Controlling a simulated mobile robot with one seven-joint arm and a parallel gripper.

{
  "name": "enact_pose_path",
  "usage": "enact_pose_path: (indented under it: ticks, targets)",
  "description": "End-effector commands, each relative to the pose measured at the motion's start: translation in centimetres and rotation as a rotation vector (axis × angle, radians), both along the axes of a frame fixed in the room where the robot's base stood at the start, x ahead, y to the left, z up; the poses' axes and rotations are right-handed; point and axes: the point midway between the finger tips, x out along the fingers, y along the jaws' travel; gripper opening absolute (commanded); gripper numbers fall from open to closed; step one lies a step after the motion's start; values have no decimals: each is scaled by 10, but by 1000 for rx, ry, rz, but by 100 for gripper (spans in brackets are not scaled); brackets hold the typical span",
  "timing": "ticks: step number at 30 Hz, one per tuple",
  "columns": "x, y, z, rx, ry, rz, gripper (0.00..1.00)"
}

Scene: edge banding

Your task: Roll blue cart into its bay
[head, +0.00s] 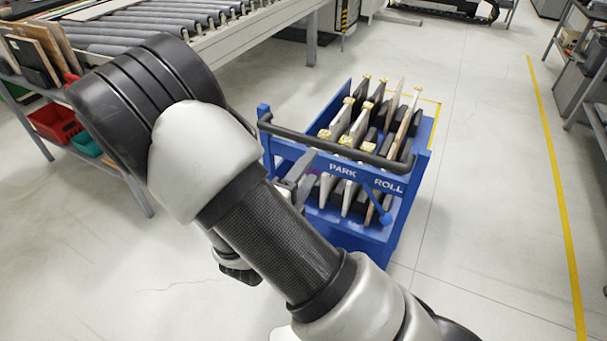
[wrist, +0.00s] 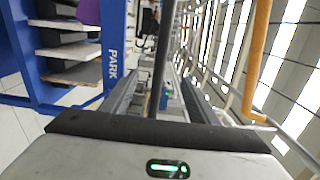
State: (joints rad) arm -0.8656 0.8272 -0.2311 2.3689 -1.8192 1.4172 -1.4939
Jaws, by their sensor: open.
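The blue cart (head: 415,168) stands upright in the middle of the head view, loaded with several panels on two levels. A black handle bar (head: 335,143) runs across its near top edge. Below it are the words PARK and ROLL, and a lever with a blue knob (head: 386,218) angles down toward the ROLL side. My gripper (head: 296,184) is at the cart's near left, partly hidden by my arm. In the wrist view my open gripper (wrist: 160,98) has a dark bar, apparently the handle, showing between its fingers; contact cannot be told. The cart's blue frame (wrist: 115,40) is at left.
Yellow floor marking (head: 437,108) shows behind the cart, partly hidden by it. A long yellow line (head: 556,160) runs along the right. The floor right of the cart is clear.

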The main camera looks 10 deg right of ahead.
Motion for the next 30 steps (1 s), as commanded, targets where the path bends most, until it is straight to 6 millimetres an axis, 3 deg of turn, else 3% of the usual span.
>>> enact_pose_path:
  ticks: [19, 30]
  targets:
    - [75, -56, 1, 2, -2, -5, 55]
    - [91, -68, 0, 3, -1, -4, 55]
